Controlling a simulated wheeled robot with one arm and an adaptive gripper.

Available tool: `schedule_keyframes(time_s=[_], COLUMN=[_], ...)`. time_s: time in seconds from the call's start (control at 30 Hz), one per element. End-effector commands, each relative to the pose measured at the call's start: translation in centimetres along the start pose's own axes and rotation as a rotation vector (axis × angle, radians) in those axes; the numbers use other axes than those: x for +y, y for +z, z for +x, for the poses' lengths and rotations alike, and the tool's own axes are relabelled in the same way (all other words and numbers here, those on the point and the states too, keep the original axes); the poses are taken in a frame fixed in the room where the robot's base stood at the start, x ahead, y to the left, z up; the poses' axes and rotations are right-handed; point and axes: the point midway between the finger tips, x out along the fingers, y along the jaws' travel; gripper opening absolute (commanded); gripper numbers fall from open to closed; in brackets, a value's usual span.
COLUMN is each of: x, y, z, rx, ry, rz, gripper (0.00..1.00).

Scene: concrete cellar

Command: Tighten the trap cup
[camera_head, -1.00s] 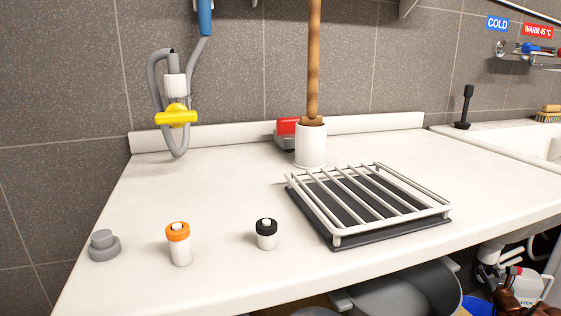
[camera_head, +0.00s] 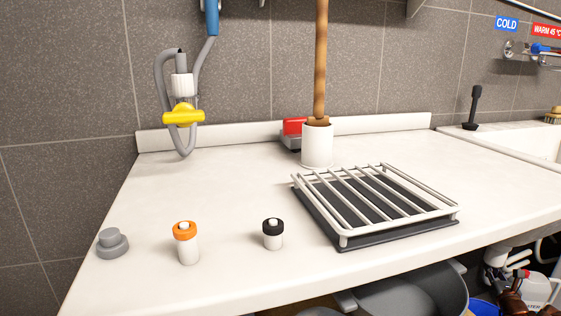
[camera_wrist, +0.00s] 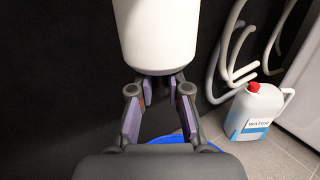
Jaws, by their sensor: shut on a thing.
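The trap cup (camera_wrist: 157,38) is a white, smooth, rounded cup at the top middle of the wrist view, its closed bottom toward me. My gripper (camera_wrist: 160,90) is shut on the trap cup, with one finger at each side of its lower end. The fingertips are partly hidden behind the cup's bottom. The cup's upper end and its joint with the pipe are out of the wrist view. In the head view, white trap plumbing (camera_head: 495,254) shows under the sink at the right, small and partly cut off by the counter.
A water canister (camera_wrist: 255,112) with a red cap stands on the floor at the right, beside grey hoses (camera_wrist: 228,60). A blue rim (camera_wrist: 178,139) lies below my gripper. On the counter (camera_head: 225,205) are a rack (camera_head: 385,205) and several small containers.

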Motion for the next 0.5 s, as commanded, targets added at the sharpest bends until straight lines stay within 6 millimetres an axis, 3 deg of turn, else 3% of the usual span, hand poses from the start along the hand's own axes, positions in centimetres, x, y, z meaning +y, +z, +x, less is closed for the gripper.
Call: schedule_keyframes(time_s=[0.5], x=[-0.45], y=[0.34], z=[0.03], rx=[-0.005], ry=[0.185], rz=[0.012], gripper=[0.00])
